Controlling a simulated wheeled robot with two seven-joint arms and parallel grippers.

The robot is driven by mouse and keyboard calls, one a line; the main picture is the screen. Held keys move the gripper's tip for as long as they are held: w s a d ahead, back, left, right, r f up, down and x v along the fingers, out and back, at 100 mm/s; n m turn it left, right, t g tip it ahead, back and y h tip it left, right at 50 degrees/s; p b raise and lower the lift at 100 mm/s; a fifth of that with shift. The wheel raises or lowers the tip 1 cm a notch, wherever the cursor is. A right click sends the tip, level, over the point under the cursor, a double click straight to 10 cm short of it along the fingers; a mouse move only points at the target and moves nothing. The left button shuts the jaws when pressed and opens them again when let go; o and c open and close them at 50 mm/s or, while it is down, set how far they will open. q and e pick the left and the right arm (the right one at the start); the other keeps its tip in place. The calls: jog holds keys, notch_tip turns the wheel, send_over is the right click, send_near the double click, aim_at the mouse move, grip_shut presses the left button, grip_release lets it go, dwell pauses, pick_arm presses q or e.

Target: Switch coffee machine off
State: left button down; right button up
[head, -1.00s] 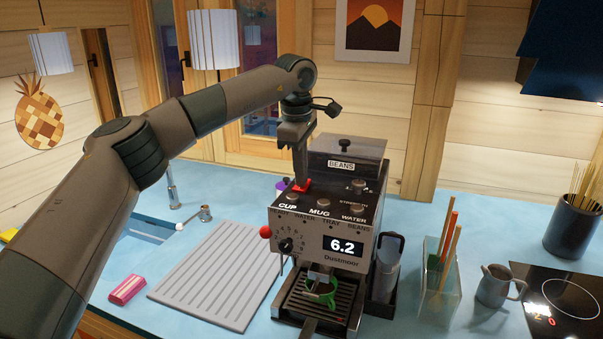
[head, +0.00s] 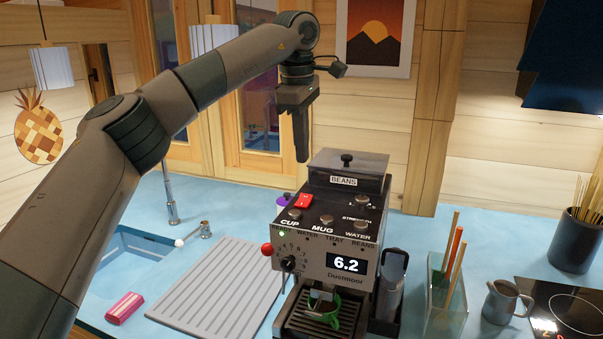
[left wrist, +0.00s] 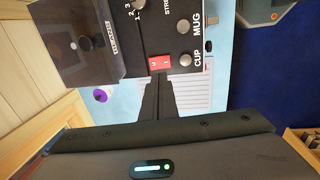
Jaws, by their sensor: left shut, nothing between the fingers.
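The coffee machine (head: 330,225) stands on the blue counter with its display lit at "6.2". A small green light (head: 282,233) glows at the left of its top panel. A red rocker switch (head: 304,201) sits on top, behind the CUP and MUG buttons; it also shows in the left wrist view (left wrist: 159,63). I cannot tell which side of it is pressed. My left gripper (head: 302,158) is shut and empty, pointing down above the switch and apart from it. In the left wrist view its fingers (left wrist: 158,78) end close to the switch in the picture. My right gripper is out of view.
A green cup (head: 325,312) stands under the spout. The bean hopper (head: 346,172) rises behind the switch.

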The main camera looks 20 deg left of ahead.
pick_arm(q)
jog(key=r, duration=0.3)
jog(key=shift+s+a+r, duration=0.1)
jog(key=shift+s+a, duration=0.05)
jog(key=shift+s, duration=0.1)
